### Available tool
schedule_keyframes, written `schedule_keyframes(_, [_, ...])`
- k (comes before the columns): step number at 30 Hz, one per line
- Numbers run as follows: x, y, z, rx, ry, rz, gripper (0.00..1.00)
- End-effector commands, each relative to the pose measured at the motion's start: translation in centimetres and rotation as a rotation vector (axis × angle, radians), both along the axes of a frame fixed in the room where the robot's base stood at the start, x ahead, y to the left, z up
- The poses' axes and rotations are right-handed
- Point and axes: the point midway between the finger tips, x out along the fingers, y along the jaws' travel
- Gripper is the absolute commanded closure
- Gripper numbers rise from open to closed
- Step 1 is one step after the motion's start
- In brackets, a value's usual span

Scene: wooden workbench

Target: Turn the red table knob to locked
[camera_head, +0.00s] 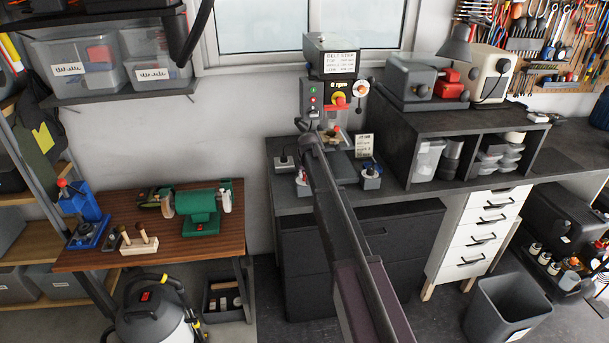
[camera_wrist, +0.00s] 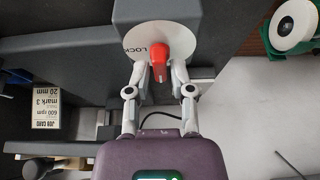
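The red table knob (camera_wrist: 159,62) sits on a white dial on a dark grey block (camera_wrist: 156,12) in the wrist view. Lettering starting "LOCK" shows at the dial's left; the rest is hidden by a finger. The knob's bar runs up and down the picture, not towards the lettering. My gripper (camera_wrist: 160,58) is open, one finger on each side of the knob, with gaps showing between. In the head view the red knob (camera_head: 301,176) shows small at the bench's front left, beside my arm, which hides much of that area.
A drill press (camera_head: 330,95) with a yellow and red switch stands behind. A second small block (camera_head: 371,182) is to the right. A job card (camera_head: 364,145) stands on the dark bench. A green grinder (camera_head: 200,203) sits on the wooden table at left.

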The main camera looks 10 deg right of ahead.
Motion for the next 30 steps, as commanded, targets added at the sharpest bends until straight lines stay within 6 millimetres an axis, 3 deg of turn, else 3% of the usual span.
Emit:
schedule_keyframes(17, [-0.01, 0.06, -0.01, 0.001, 0.0, -0.039, 1.0])
schedule_keyframes(30, [0.05, 0.47, -0.02, -0.001, 0.001, -0.294, 1.0])
